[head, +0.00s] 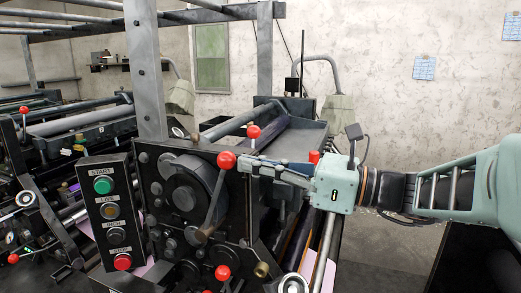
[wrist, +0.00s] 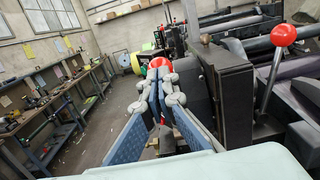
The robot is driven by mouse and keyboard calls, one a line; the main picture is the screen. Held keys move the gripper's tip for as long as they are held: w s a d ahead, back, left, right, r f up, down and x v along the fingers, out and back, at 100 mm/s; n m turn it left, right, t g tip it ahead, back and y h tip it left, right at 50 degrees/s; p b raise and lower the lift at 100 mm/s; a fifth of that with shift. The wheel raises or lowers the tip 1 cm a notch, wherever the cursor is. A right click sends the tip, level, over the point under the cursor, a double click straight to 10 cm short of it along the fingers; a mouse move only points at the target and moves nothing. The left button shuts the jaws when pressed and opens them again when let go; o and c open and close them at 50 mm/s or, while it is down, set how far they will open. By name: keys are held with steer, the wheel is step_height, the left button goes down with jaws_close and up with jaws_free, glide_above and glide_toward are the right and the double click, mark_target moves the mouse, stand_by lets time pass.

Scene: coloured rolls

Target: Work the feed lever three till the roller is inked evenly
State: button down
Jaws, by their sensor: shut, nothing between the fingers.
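My gripper (head: 246,162) is shut and empty, reaching in from the right. Its fingertips are right beside the red ball of a lever (head: 226,160) on the front of the press; I cannot tell whether they touch. In the wrist view, my fingertips (wrist: 159,77) lie in front of this red ball (wrist: 160,63) and partly cover it. Another red-ball lever (head: 253,131) stands just behind. No lever number is readable. A dark purplish roller (head: 276,140) lies behind the side plate; its ink evenness cannot be judged.
A button panel (head: 122,215) with START and STOP labels stands left of the lever. Another red knob (head: 222,272) sits below. In the wrist view, a red-ball lever (wrist: 284,35) rises on the right. Workbenches (wrist: 50,110) line the left, with open floor between.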

steer(key=shift+a, duration=0.1)
steer(key=p+x, duration=0.1)
steer(key=x, duration=1)
stand_by(1.6)
steer(key=shift+a, duration=0.1)
steer(key=shift+v, duration=5.75)
steer(key=shift+w, duration=0.1)
